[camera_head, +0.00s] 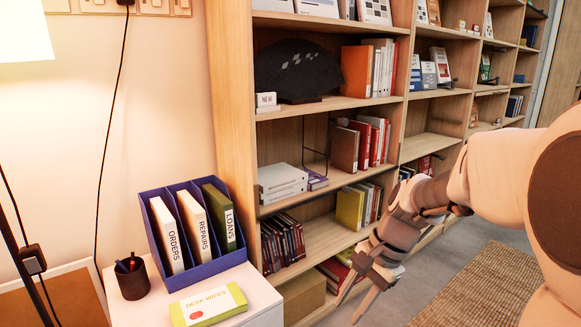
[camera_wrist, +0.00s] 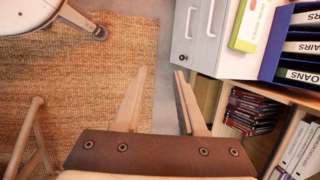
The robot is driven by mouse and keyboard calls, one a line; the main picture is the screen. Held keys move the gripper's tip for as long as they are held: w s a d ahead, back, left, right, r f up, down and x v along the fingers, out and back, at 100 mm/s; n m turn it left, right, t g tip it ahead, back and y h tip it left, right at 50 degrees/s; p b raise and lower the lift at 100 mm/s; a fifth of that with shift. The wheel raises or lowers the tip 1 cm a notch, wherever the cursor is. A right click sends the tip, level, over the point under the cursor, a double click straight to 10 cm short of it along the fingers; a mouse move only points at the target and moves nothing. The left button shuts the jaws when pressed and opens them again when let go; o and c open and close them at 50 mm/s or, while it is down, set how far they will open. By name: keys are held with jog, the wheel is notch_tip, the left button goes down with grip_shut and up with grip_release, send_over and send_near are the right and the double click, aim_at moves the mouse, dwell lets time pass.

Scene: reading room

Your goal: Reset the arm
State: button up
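My gripper (camera_head: 358,290) is in front of the lower bookshelf in the head view, at the end of my arm reaching in from the right. It points down. In the wrist view my gripper (camera_wrist: 162,75) shows two fingers spread apart with nothing between them. Beyond the fingers are grey floor and the edge of a woven rug (camera_wrist: 90,70). My gripper touches nothing that I can see.
A tall wooden bookshelf (camera_head: 237,90) with books stands behind my gripper. A white cabinet (camera_head: 262,294) at left bears a blue file holder (camera_head: 228,262), a desk wipes pack (camera_head: 208,305) and a pen cup (camera_head: 132,279). Chair parts (camera_wrist: 35,140) show at left in the wrist view.

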jog(key=s+d+r+n+t+h, duration=0.1)
jog(key=s+r+n+t+h, duration=0.15)
jog(key=s+r+n, duration=0.4)
jog(key=s+d+r+n+t+h, duration=0.1)
jog(key=s+d+n+t+h, duration=0.15)
jog(key=s, duration=0.65)
notch_tip(320, 180, up, 29)
jog(key=n+y+p, duration=0.1)
jog(key=p, duration=2.7)
jog(key=shift+a+p, duration=0.3)
jog(key=shift+a, duration=0.05)
jog(key=shift+o, duration=0.4)
jog(key=shift+f, duration=0.2)
